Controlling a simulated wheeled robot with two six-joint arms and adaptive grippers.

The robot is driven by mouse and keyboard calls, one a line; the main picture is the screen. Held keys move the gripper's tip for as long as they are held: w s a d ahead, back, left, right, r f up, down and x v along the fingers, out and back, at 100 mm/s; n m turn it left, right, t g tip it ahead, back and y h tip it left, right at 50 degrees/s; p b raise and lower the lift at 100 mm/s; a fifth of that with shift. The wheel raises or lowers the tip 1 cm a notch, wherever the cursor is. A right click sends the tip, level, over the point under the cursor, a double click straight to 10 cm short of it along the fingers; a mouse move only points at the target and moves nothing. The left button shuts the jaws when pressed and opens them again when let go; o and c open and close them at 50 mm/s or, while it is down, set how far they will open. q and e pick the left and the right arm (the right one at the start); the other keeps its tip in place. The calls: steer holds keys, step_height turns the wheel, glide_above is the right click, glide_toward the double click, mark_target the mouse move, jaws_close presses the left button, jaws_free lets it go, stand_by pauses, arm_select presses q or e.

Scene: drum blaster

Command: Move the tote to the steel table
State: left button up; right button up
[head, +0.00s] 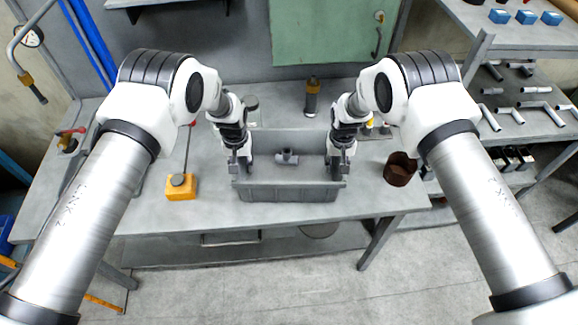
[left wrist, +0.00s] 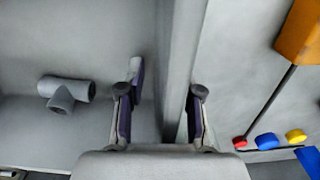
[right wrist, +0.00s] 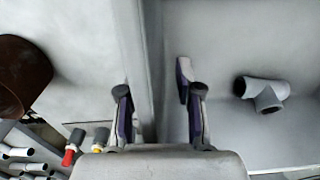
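The grey tote (head: 290,194) stands on the grey workbench (head: 360,198). A grey tee pipe fitting (head: 287,157) lies inside it, also seen in the left wrist view (left wrist: 68,92) and right wrist view (right wrist: 262,92). My left gripper (head: 240,166) is at the tote's left wall, and in the left wrist view its fingers (left wrist: 160,95) stand apart on either side of that wall. My right gripper (head: 341,163) is at the right wall; in the right wrist view its fingers (right wrist: 160,95) also straddle it, apart. I cannot tell which surface is the steel table.
A yellow box with a rod (head: 181,187) stands left of the tote, a brown cup (head: 399,169) to the right. A grey rack (head: 540,45) at right holds blue boxes (head: 526,17) and pipe pieces (head: 510,112).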

mark_target(240, 158)
arm_select(q)
steer(key=shift+s+r, duration=0.1)
arm_select(e)
steer(key=shift+s+r, duration=0.1)
arm_select(q)
jaws_close()
arm_select(e)
jaws_close()
